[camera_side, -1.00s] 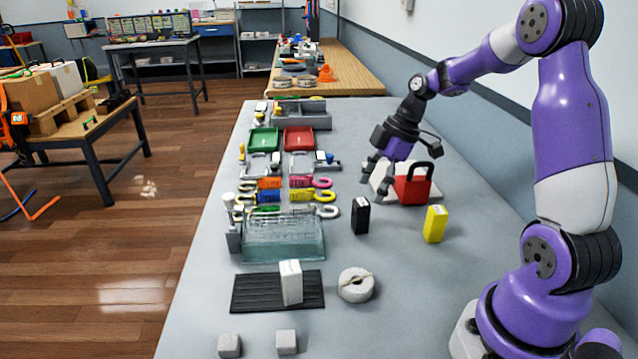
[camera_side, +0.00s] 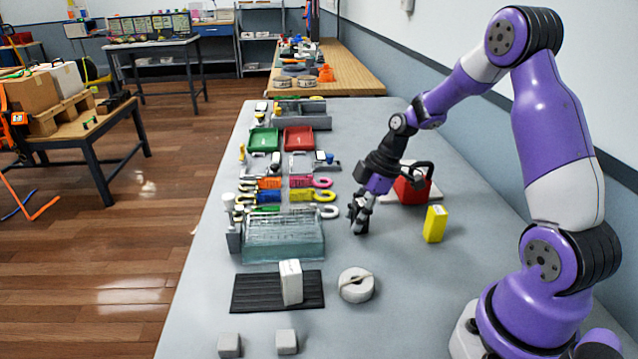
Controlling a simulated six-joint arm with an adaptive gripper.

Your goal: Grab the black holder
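My gripper (camera_side: 359,215) points down at the spot on the grey table where the black holder stood upright. The fingers cover that spot, and I cannot clearly tell the dark holder from the dark finger parts. I also cannot tell whether the fingers are closed on it or only around it. The fingertips are low, close to the table top.
A yellow block (camera_side: 435,224) stands to the right of my gripper. A red lock-like box (camera_side: 412,188) on a pale plate is behind it. A clear tray (camera_side: 284,238) is to the left. A round white piece (camera_side: 356,285) lies in front, with bare table between.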

